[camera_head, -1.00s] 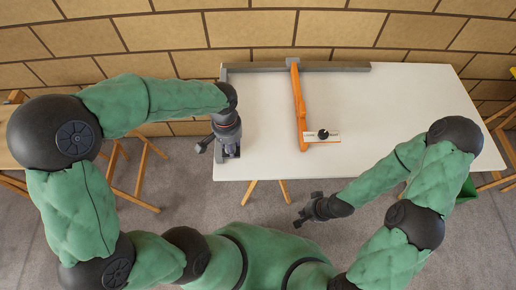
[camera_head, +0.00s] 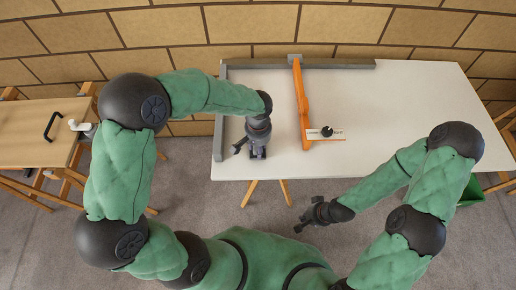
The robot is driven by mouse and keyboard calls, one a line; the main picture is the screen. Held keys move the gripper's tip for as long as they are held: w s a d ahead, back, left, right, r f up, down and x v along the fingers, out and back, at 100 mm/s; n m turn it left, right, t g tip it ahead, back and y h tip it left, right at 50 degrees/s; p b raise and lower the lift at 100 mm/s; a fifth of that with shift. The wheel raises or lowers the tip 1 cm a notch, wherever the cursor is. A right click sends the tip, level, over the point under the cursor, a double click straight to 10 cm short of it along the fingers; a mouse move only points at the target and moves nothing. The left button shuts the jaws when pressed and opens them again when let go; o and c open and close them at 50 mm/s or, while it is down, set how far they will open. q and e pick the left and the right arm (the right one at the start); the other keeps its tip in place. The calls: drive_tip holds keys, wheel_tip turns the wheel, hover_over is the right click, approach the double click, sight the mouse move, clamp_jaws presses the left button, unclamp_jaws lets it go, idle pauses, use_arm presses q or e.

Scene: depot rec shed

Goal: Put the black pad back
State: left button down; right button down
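A small black rounded piece (camera_head: 327,131) sits on a pale block (camera_head: 314,135) at the front end of an orange bar on the white table; I cannot tell whether it is the black pad. My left gripper (camera_head: 254,152) points down over the table's front left part, left of the orange bar and apart from it. Its fingertips are too small and hidden to tell whether they hold anything. My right gripper (camera_head: 304,213) is in front of the table, over the floor, with its fingers spread and nothing seen between them.
The orange bar (camera_head: 301,100) crosses the white table (camera_head: 400,110) from a grey rail (camera_head: 345,65) at the back. Another rail runs along the left edge. The table's right half is clear. A wooden table (camera_head: 25,125) with a black handle (camera_head: 52,126) stands left.

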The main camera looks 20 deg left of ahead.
use_arm(q)
drive_tip(key=shift+f, duration=0.2)
drive_tip(key=shift+f, duration=0.15)
drive_tip(key=c, duration=0.8)
unclamp_jaws()
drive_tip(key=shift+o, duration=0.2)
wheel_tip(320, 180, up, 12)
drive_tip(key=p, duration=0.4)
drive_tip(key=shift+r, duration=0.2)
